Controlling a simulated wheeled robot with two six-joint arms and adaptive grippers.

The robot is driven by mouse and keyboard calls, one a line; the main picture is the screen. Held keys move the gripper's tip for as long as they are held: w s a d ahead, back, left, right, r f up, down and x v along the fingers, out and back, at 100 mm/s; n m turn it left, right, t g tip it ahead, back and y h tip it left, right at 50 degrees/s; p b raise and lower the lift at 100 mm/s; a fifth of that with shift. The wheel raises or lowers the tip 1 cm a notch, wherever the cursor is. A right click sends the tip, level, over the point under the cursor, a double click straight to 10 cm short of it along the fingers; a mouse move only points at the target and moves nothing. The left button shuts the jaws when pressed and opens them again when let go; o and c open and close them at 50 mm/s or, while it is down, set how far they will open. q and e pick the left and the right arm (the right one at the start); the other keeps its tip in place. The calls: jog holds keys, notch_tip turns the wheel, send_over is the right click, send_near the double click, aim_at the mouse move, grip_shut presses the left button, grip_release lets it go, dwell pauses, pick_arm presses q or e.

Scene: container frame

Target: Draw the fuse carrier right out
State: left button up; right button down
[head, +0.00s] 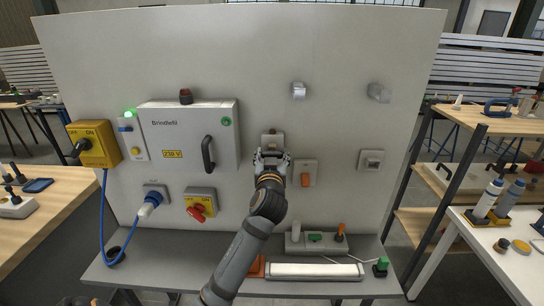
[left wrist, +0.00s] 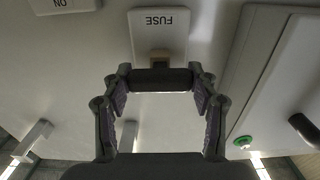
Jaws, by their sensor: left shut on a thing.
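The fuse holder shows as a pale plate marked FUSE (left wrist: 160,22), upside down in the left wrist view; it also shows on the panel in the head view (head: 272,137). A tan block (left wrist: 160,56) of the fuse carrier stands out from the plate and meets a dark crossbar (left wrist: 161,79). My left gripper (head: 271,155) is in front of the holder, shut on the carrier, with one finger at each end of the crossbar in the left wrist view (left wrist: 160,85). How far the carrier sits in the holder cannot be told. My right gripper is out of view.
The grey panel (head: 330,60) carries a Brindlefit cabinet (head: 180,118) with a black handle left of my gripper, an orange rocker switch (head: 305,173) to the right and a red rotary switch (head: 200,204) below left. A shelf (head: 170,270) with loose items runs below.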

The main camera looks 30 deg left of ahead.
pick_arm(q)
jog(key=shift+s+d+f, duration=0.25)
jog(key=shift+s, duration=0.2)
jog(key=o, duration=1.7)
jog(key=shift+r, duration=0.1)
jog(key=v, duration=0.7)
jog(key=shift+d, duration=0.15)
jog(key=shift+s, duration=0.15)
